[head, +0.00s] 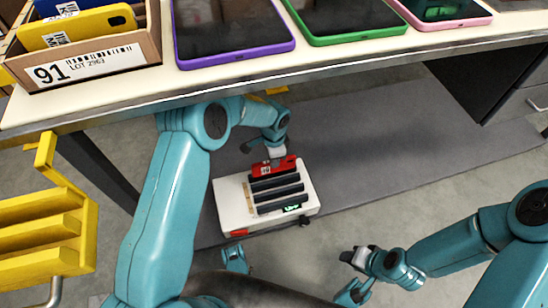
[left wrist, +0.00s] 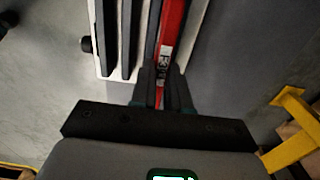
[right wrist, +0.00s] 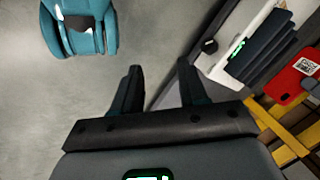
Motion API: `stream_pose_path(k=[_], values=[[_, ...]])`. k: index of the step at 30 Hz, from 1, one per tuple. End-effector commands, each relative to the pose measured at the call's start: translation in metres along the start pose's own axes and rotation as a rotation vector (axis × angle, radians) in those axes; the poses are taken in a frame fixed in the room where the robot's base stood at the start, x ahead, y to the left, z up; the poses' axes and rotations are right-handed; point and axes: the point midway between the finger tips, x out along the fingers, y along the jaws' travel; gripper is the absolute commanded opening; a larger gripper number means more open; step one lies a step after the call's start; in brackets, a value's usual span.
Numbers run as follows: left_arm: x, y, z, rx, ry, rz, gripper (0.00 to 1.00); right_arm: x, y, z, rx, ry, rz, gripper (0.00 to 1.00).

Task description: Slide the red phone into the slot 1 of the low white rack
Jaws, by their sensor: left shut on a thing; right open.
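The red phone (head: 286,163) has a white label and is held on edge at the far side of the low white rack (head: 228,207). My left gripper (head: 273,158) is shut on it. In the left wrist view the phone (left wrist: 171,30) runs between the fingers (left wrist: 162,88), alongside the rack's dark dividers (left wrist: 130,35). In the right wrist view the phone (right wrist: 288,86) shows its labelled face beside the farthest divider; how deep it sits in a slot is unclear. My right gripper (right wrist: 158,78) is open and empty, apart from the rack (right wrist: 240,40).
A table (head: 300,62) above holds a carton (head: 90,62) with phones, and purple (head: 232,28), green (head: 345,15) and pink (head: 440,8) framed devices. A yellow rack (head: 45,235) stands at left. A grey mat (head: 400,135) lies on the floor, clear right of the white rack.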

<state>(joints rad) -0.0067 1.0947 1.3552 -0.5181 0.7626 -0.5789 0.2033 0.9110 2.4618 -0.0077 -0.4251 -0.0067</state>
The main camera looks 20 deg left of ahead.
Motion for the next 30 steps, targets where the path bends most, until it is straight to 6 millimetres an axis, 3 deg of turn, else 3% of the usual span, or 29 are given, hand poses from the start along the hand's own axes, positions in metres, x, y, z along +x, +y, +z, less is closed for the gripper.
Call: stream_pose_path(k=[14, 30], values=[[0.009, 0.005, 0.001, 0.0, -0.001, 0.001, 0.0, 0.006, 0.002, -0.002, -0.002, 0.009, 0.0, 0.43], [0.047, 0.003, 0.0, 0.0, -0.001, 0.002, 0.0, 0.022, 0.007, -0.013, -0.011, 0.051, -0.002, 0.43]])
